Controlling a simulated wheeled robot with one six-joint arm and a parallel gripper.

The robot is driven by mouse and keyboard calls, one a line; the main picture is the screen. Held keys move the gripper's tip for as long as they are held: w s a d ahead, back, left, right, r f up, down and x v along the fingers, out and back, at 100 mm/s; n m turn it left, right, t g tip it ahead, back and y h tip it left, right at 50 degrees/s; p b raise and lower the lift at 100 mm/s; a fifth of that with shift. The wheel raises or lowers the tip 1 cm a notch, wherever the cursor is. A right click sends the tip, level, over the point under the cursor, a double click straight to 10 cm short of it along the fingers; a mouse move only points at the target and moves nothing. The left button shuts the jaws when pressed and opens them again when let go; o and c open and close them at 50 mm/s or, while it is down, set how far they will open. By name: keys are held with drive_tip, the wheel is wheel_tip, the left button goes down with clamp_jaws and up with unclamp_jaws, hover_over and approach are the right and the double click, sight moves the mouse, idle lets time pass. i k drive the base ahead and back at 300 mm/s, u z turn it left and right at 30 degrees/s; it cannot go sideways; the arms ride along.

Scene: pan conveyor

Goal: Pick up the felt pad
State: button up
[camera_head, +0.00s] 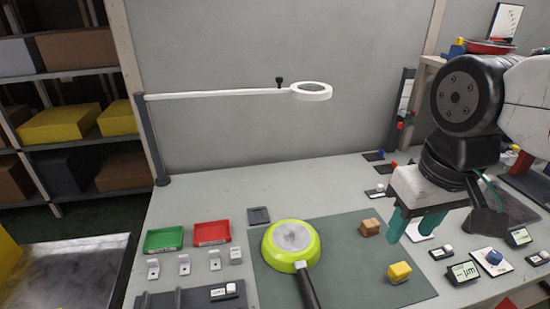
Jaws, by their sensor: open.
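A small dark grey square (259,215) lies flat on the table behind the frying pan; it may be the felt pad, but I cannot tell for sure. A lime-green frying pan (290,240) with a black handle sits on a large grey-green mat (340,285). My gripper (408,236) has teal fingers that are apart with nothing visible between them. It hangs over the right side of the mat, well to the right of the dark square. A brown block (370,227) and a yellow block (399,272) stand on the mat near it.
A green tray (164,239) and a red tray (211,232) sit at the left, with several small grey brackets in front. A magnifier lamp (311,91) reaches over the table's back. Gauges and small devices (463,272) crowd the right side.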

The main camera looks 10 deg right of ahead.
sight(397, 273)
drive_tip(key=k, duration=1)
drive_tip(key=z, duration=1.5)
drive_tip(key=i, duration=0.7)
drive_tip(key=u, duration=1)
